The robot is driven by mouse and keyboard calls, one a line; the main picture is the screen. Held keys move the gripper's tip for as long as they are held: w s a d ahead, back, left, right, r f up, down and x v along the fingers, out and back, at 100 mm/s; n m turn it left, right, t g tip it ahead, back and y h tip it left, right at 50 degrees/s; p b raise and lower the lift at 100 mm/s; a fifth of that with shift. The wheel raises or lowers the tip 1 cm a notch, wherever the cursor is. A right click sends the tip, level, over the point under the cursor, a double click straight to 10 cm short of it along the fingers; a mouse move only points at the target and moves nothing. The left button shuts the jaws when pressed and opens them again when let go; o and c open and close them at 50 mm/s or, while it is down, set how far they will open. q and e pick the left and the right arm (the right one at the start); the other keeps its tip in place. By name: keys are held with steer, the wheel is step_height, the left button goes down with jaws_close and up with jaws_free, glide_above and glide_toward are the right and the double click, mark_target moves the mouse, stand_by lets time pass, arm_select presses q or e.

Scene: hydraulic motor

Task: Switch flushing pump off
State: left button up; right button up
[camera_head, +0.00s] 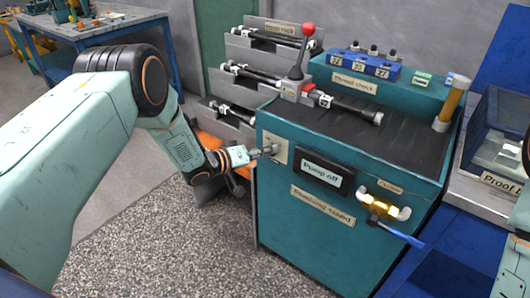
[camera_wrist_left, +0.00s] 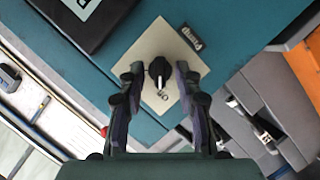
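The flushing stand (camera_head: 330,245) is a teal cabinet with a dark ribbed top. Its sign (camera_head: 320,173) reads "Pump off". A cream switch plate (camera_head: 279,143) is on the front at the upper left. In the left wrist view a black rotary knob (camera_wrist_left: 158,70) sits on this plate (camera_wrist_left: 150,44), beside a small "Pump" label (camera_wrist_left: 190,37). My left gripper (camera_head: 266,151) is at the plate. In the wrist view its fingers (camera_wrist_left: 158,82) are apart, one either side of the knob; I cannot tell if they touch it. My right gripper is out of view.
A brass valve with a blue handle (camera_head: 405,236) sticks out of the cabinet front at right. A grey rack (camera_head: 240,75) stands behind. The speckled floor at front left is clear.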

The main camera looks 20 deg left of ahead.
arm_select(q)
steer(key=shift+s, duration=0.1)
steer(key=v, duration=1.2)
stand_by(0.4)
